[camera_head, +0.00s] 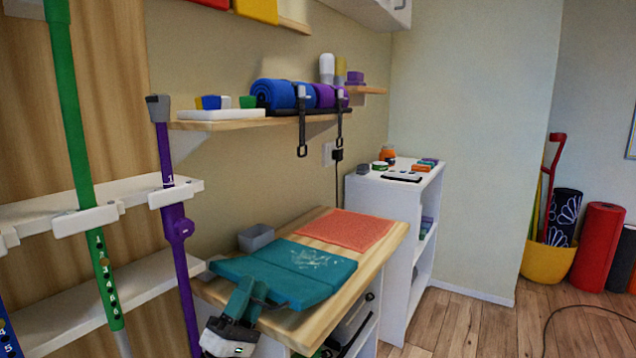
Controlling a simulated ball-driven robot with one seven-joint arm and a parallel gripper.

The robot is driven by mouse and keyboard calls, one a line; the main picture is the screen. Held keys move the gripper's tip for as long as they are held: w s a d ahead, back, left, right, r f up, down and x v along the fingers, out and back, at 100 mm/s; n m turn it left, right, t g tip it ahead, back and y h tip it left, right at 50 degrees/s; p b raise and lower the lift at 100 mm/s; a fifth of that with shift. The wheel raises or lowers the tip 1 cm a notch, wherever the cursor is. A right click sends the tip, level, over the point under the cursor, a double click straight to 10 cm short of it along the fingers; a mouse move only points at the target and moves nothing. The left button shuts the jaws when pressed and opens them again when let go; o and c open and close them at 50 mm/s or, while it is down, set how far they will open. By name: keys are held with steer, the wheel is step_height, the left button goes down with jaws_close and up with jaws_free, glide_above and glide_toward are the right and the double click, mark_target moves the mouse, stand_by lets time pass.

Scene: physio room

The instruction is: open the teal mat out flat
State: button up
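The teal mat (285,270) lies on the wooden worktop, with a crease running across it between two panels. Pale whitish marks show on its far panel. Its left end reaches the worktop's left edge, and its thick front edge lies close to the front edge. My gripper (248,292) is at the mat's near left edge, its white and dark body in front of the worktop. Two teal finger-like parts point up toward the mat. I cannot tell whether they touch the mat or hold part of it. The mat's underside is hidden.
A coral textured mat (349,229) lies behind the teal mat on the wooden worktop (389,246). A grey box (256,237) stands at the back left. A white shelf unit (399,205) stands at the right.

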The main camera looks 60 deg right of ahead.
steer(key=r+p, duration=0.2)
steer(key=r+y+p, duration=0.1)
steer(key=shift+d+r, duration=0.15)
steer(key=shift+d, duration=0.1)
steer(key=d+r+y+p, duration=0.6)
steer(key=r+p, duration=0.2)
steer(key=p, duration=0.6)
steer(key=w+d+r+y+p, duration=0.1)
steer(key=d+y+p, duration=0.9)
steer(key=d+p, duration=0.3)
steer(key=shift+d+r+y+p, duration=0.2)
steer(key=shift+d+y+p, duration=0.1)
steer(key=shift+d, duration=1.3)
steer(key=shift+w+r, duration=0.1)
